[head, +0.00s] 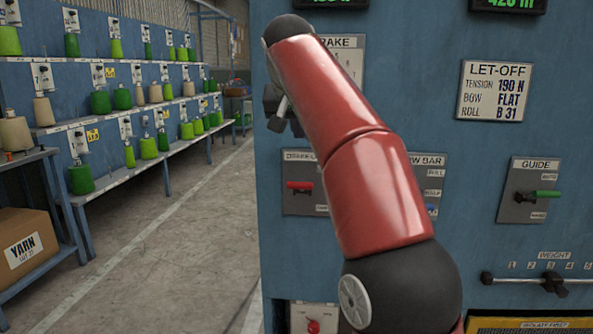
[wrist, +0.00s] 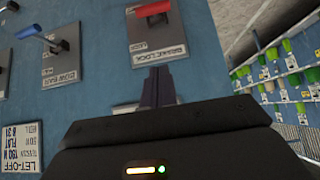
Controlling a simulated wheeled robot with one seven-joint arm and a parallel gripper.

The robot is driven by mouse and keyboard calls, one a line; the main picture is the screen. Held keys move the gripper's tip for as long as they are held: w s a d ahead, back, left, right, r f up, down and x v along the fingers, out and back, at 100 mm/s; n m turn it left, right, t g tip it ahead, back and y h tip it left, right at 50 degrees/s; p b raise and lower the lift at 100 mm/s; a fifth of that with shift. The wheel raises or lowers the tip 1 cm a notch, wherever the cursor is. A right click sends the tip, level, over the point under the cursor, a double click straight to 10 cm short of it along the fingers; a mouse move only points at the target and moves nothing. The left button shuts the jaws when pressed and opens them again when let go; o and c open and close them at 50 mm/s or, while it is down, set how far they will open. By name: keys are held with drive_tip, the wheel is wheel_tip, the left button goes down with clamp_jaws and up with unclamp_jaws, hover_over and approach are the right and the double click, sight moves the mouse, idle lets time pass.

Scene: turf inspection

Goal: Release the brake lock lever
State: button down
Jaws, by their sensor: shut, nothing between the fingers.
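The brake lock lever has a red handle (head: 300,187) on a grey plate (head: 293,207) on the blue machine panel. In the head view my arm hides the plate's right part. In the wrist view, which shows the panel turned over, the red handle (wrist: 153,9) is at the top edge, above the words BRAKE LOCK. My gripper (wrist: 158,72) is shut and empty. Its fingers appear just below the plate's edge in that picture, apart from the handle. In the head view I cannot clearly make out the fingers beside my red arm.
A bow bar plate with a blue handle (wrist: 32,32) is beside the brake lock plate. A guide lever with a green handle (head: 546,193) and a weight slider (head: 553,284) are farther right. A brake plate (head: 350,55) is above, partly hidden. Open floor (head: 180,240) lies left.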

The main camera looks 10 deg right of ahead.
hover_over(300, 185)
drive_tip(key=w+d, duration=0.1)
drive_tip(key=w, duration=0.2)
drive_tip(key=f, duration=0.8)
drive_tip(key=shift+s, duration=0.2)
drive_tip(key=shift+s+a+f+b, duration=0.2)
drive_tip(key=shift+s+f+b, duration=0.3)
drive_tip(key=shift+s+f, duration=0.25)
drive_tip(key=shift+s+a+f+b, duration=0.15)
drive_tip(key=shift+s+f+b, duration=0.2)
drive_tip(key=shift+f, duration=0.25)
drive_tip(key=shift+f, duration=0.2)
drive_tip(key=shift+s+a+f+b, duration=0.1)
drive_tip(key=shift+s+f+b, duration=0.05)
drive_tip(key=shift+b, duration=0.5)
drive_tip(key=shift+t+b, duration=0.3)
